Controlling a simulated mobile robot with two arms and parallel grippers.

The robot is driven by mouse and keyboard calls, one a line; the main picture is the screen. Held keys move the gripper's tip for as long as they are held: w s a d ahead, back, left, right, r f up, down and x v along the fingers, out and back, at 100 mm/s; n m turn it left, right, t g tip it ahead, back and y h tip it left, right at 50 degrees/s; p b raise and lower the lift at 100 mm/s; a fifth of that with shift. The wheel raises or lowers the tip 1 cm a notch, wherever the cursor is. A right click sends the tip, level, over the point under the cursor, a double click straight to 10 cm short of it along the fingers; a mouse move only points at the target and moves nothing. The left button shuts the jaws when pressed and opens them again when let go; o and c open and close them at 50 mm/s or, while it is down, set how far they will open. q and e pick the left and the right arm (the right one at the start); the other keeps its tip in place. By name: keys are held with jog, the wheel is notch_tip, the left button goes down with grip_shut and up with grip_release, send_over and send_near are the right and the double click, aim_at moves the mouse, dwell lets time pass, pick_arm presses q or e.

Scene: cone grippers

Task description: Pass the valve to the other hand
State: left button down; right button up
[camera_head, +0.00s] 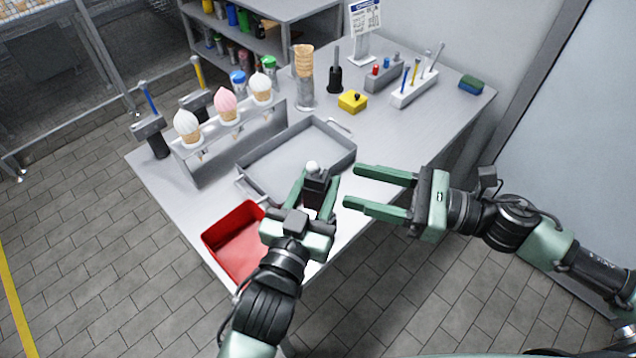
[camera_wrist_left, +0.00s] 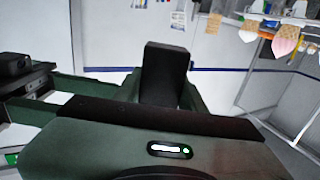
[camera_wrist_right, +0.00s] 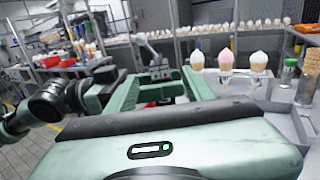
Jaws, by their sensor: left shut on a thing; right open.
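The valve (camera_head: 316,183) is a dark block with a small pale round end on top. My left gripper (camera_head: 315,186) is shut on it above the table's front edge, beside the grey tray. In the left wrist view the valve (camera_wrist_left: 165,72) stands up dark between the fingers; its lower part is hidden. My right gripper (camera_head: 353,187) is open and empty just right of the valve, its fingers pointing left toward it, with a small gap. In the right wrist view the left gripper and valve are small and partly hidden beyond the open fingers.
A grey tray (camera_head: 243,168) lies on the table, with a red bin (camera_head: 208,240) at the front left. A yellow box (camera_head: 352,101), tool holder (camera_head: 415,93) and sponge (camera_head: 471,84) sit farther back.

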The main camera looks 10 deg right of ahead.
jog(key=w+d+f+m+t+h, duration=0.35)
jog(key=w+d+f+m, duration=0.2)
jog(key=f+m, duration=0.25)
jog(key=w+d+f+m+t+h, duration=0.3)
jog(key=w+d+f+m+h, duration=0.15)
jog(key=d+f+m, duration=0.3)
jog(key=s+d+f+m+g+h, duration=0.1)
jog(key=s+d+f+m+h, duration=0.2)
jog(key=f+m, duration=0.55)
jog(key=s+d+f+m+g+h, duration=0.1)
jog(key=d+f+m+h, duration=0.3)
jog(key=f, duration=0.8)
jog(key=s+d+f+m+g+h, duration=0.15)
jog(key=s+f+m+g, duration=0.35)
jog(key=s+f+m, duration=0.8)
jog(key=s+a+f+m+g, duration=0.2)
jog(key=s+f, duration=0.3)
jog(key=s, duration=0.3)
jog(key=s+a+f+m+g, duration=0.1)
jog(key=s+a+f+g, duration=0.1)
jog(key=s+a+f, duration=0.3)
jog(key=s+a+f+m+g, duration=0.2)
jog(key=s+f, duration=0.3)
jog(key=s, duration=0.7)
jog(key=shift+s+a+f+m, duration=0.3)
jog(key=shift+s+a+f, duration=0.1)
jog(key=shift+a, duration=0.3)
